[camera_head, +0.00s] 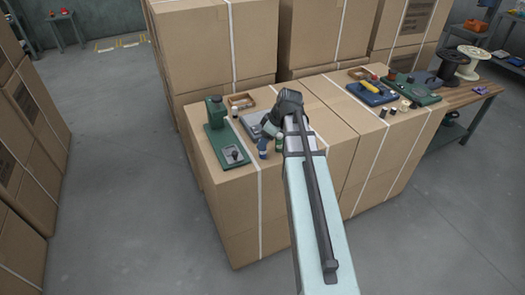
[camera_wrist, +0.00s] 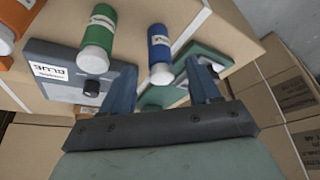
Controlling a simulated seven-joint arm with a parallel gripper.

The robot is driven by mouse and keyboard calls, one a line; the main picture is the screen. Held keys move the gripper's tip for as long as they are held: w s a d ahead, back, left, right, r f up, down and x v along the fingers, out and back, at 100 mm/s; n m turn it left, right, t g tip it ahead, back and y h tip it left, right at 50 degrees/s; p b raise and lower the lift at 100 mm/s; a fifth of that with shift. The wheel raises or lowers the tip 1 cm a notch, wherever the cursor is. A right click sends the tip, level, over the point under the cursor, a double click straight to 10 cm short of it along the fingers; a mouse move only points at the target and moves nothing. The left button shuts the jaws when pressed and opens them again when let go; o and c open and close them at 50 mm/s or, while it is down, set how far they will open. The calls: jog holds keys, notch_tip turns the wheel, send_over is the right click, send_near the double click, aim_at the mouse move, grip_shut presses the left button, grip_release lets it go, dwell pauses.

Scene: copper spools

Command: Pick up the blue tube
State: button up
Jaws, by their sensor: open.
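The blue tube (camera_wrist: 160,48) has a white cap and a pale label. In the wrist view it lies beyond and between the fingertips of my gripper (camera_wrist: 160,70). The fingers are apart, one to each side of the tube in the picture; I cannot tell how far the tube is from them. In the head view the blue tube (camera_head: 262,147) shows small on the cardboard boxes, just below my gripper (camera_head: 268,132), which my arm partly hides. A green tube (camera_wrist: 98,40) with a white cap is left of it in the wrist view.
A green device (camera_wrist: 213,55) is close to the right finger.

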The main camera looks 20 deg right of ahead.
jog(key=shift+x, duration=1.85)
grip_shut()
jog(key=shift+r, duration=0.1)
